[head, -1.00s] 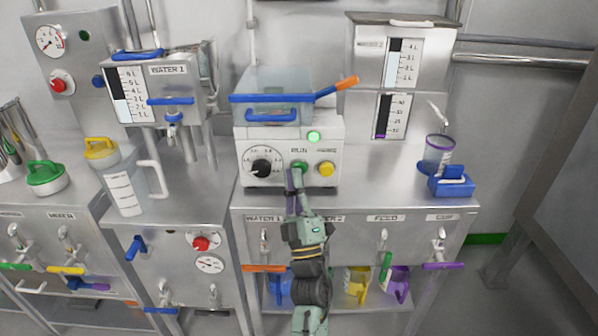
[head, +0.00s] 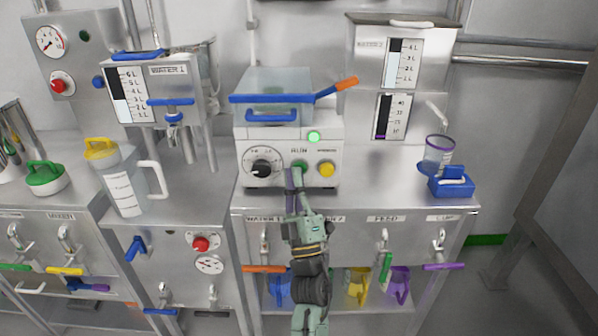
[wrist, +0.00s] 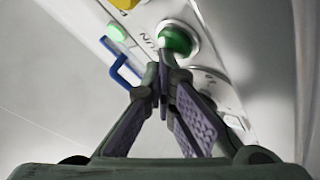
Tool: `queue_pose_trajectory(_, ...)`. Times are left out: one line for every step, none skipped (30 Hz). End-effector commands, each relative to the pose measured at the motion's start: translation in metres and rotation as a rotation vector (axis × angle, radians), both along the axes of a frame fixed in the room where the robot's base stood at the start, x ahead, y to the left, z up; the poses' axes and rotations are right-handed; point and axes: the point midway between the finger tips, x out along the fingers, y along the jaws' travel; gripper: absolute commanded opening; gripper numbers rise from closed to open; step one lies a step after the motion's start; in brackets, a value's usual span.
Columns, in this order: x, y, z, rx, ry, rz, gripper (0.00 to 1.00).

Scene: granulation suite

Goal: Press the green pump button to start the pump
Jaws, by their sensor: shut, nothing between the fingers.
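The green pump button (head: 300,165) is on the front panel of a white box (head: 322,182), between a black dial (head: 262,168) and a yellow button (head: 326,169). In the wrist view the green button (wrist: 176,40) stands in a pale ring, labelled RUN. My gripper (head: 291,173) is shut and empty, its tips up at the panel. In the wrist view my fingertips (wrist: 162,50) overlap the left edge of the green button. I cannot tell whether they touch it. A round green lamp (head: 314,137) above the button is lit.
A clear tub with a blue handle (head: 272,90) sits on top of the box. A clear pitcher (head: 122,190) stands to the left. A purple-rimmed cup (head: 438,155) stands in a blue holder (head: 452,186) to the right. The steel bench top (head: 385,180) between is clear.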

Motion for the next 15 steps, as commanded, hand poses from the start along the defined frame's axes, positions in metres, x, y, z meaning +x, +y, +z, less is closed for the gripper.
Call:
queue_pose_trajectory(0.002, -0.001, -0.002, 0.002, 0.008, -0.004, 0.00)
queue_pose_trajectory(0.002, -0.001, -0.002, 0.002, 0.008, -0.004, 0.00)
queue_pose_trajectory(0.001, -0.001, -0.002, 0.002, 0.009, -0.003, 0.00)
queue_pose_trajectory(-0.001, -0.001, -0.002, 0.002, 0.009, -0.004, 0.00)
queue_pose_trajectory(-0.003, -0.001, -0.002, 0.002, 0.008, -0.004, 0.00)
queue_pose_trajectory(-0.007, -0.001, -0.002, 0.002, 0.009, -0.003, 0.00)
queue_pose_trajectory(-0.010, -0.001, -0.003, 0.002, 0.009, -0.004, 0.00)
queue_pose_trajectory(-0.013, -0.001, -0.003, 0.002, 0.009, -0.004, 0.00)
queue_pose_trajectory(-0.018, -0.001, -0.002, 0.002, 0.008, -0.004, 0.00)
queue_pose_trajectory(-0.021, -0.001, -0.002, 0.001, 0.008, -0.003, 0.00)
queue_pose_trajectory(-0.024, -0.001, -0.003, 0.001, 0.008, -0.003, 0.00)
queue_pose_trajectory(-0.028, -0.001, -0.002, 0.002, 0.007, -0.003, 0.00)
queue_pose_trajectory(-0.031, -0.001, -0.002, 0.001, 0.007, -0.002, 0.00)
queue_pose_trajectory(-0.034, -0.001, -0.002, 0.001, 0.007, -0.002, 0.00)
queue_pose_trajectory(-0.038, -0.001, -0.002, 0.002, 0.006, -0.003, 0.00)
